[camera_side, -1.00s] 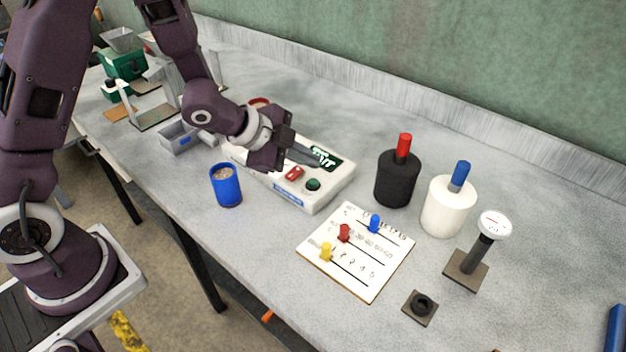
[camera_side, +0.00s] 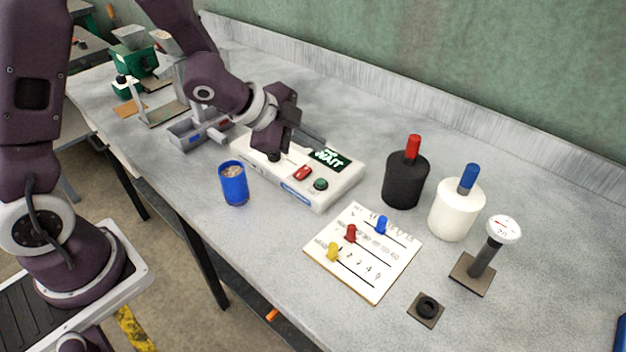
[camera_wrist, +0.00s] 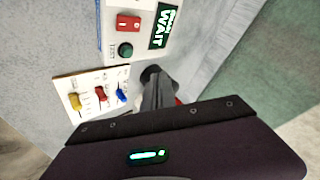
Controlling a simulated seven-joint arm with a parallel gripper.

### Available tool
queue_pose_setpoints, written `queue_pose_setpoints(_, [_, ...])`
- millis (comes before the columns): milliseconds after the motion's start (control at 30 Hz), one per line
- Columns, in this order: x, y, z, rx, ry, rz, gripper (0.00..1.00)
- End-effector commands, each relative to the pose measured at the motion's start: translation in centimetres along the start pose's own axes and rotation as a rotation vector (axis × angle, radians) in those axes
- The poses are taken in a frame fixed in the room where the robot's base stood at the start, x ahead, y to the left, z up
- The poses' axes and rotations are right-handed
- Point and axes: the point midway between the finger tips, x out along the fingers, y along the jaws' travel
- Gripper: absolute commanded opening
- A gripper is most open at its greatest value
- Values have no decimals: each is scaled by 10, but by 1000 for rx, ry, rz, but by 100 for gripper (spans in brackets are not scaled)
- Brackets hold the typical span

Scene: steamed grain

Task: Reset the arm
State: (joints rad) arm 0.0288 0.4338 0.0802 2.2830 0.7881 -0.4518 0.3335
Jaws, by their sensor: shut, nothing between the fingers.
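My gripper (camera_side: 302,137) is above the white console (camera_side: 331,191) in the side view, its fingers together and empty, pointing right. The console has a red switch (camera_side: 302,173), a green button (camera_side: 320,184) and a display (camera_side: 329,159) reading "WAIT". In the wrist view the shut fingers (camera_wrist: 158,90) hide part of the black bottle (camera_wrist: 150,71). The wrist view also shows the red switch (camera_wrist: 128,23), the green button (camera_wrist: 125,50) and the display (camera_wrist: 164,27).
A blue cup (camera_side: 234,188) of grain stands left of the console. A board (camera_side: 378,274) with coloured pegs lies in front. Black (camera_side: 405,181) and white (camera_side: 455,212) bottles and a dial gauge (camera_side: 503,229) stand at right. A grey tray (camera_side: 187,137) is behind left.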

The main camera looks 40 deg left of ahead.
Motion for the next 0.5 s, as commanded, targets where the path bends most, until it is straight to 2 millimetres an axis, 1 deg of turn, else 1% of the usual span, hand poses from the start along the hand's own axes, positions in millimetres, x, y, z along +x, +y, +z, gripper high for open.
queue_pose_setpoints(33, [-17,-13,-1,-38,-34,-43,0])
queue_pose_setpoints(67, [-33,-22,1,-82,-69,-75,0])
queue_pose_setpoints(100, [-59,-32,4,-158,-123,-121,0])
queue_pose_setpoints(167, [-105,-38,11,-310,-203,-183,0])
queue_pose_setpoints(200, [-136,-34,16,-420,-247,-211,0])
queue_pose_setpoints(267, [-179,-16,21,-583,-296,-229,0])
queue_pose_setpoints(300, [-203,1,23,-686,-321,-227,0])
queue_pose_setpoints(333, [-219,14,24,-757,-333,-220,0])
queue_pose_setpoints(400, [-249,48,23,-894,-353,-187,0])
queue_pose_setpoints(500, [-274,86,21,-1021,-366,-134,0])
